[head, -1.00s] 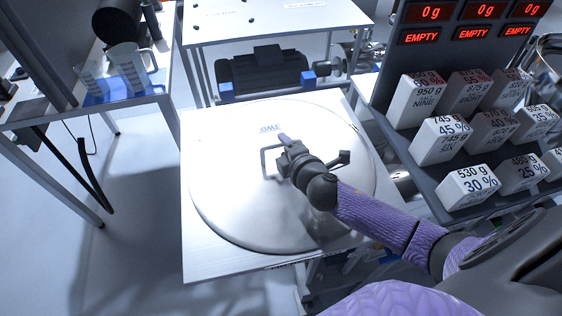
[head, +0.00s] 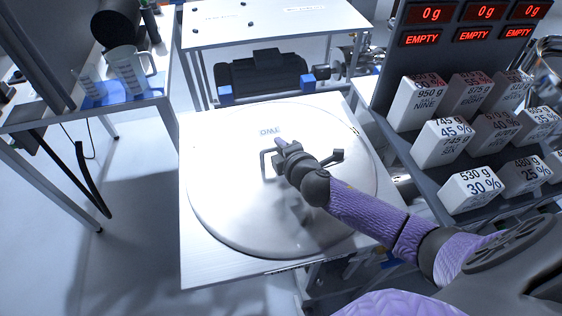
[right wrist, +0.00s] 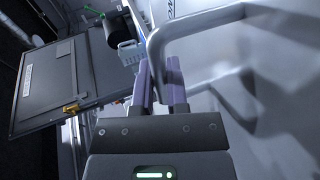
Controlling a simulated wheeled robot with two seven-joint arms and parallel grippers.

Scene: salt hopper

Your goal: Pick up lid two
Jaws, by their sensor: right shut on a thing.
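Lid two is a large round silvery disc (head: 230,205) on a pale square top, with small blue lettering (head: 270,131) near its far edge. A grey bar handle (head: 264,163) rises from its middle left, and another grey handle part (head: 340,156) shows to the right, partly behind my arm. My right gripper (head: 282,143) is over the lid and shut on the grey handle. In the right wrist view its purple-grey fingers (right wrist: 160,90) close around the handle's upright (right wrist: 158,58). I cannot tell whether the lid is lifted. My left gripper is out of view.
A dark rack with several labelled white blocks (head: 471,187) and red displays (head: 431,39) stands at right. A black motor-like unit (head: 262,77) sits behind the lid. A side table with clear jugs (head: 129,72) is at left. Open floor (head: 125,215) lies between.

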